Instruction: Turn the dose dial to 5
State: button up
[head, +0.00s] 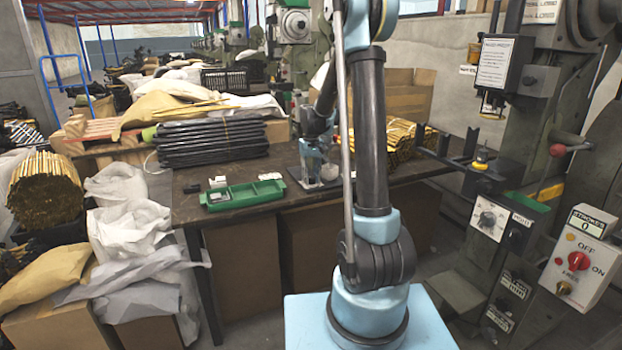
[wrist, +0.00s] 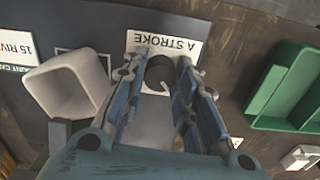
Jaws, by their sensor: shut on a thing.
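My gripper (wrist: 165,75) points down over the table in the wrist view, its two fingers on either side of a dark round knob (wrist: 159,70). The fingers are shut on this knob, which I take to be the dose dial. A white label reading "A STROKE" (wrist: 163,45) lies just beyond it, upside down in this view. The dial's scale and setting cannot be read, as the fingers hide much of the plate. In the head view, my gripper (head: 318,160) is at the table's middle, partly behind my arm, and the knob is hidden.
A green tray (head: 242,195) lies left of my gripper in the head view, and a pale open cup (wrist: 66,88) stands beside it in the wrist view. Dark bundled rods (head: 212,142) lie behind. The press at right has another dial (head: 487,220) and a red switch (head: 578,261).

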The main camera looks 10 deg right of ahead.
aim_at(311, 177)
jog(key=shift+w+n, duration=0.1)
jog(key=shift+n, duration=0.4)
jog(key=o, duration=1)
jog(key=shift+o, duration=0.2)
notch_tip(311, 177, up, 12)
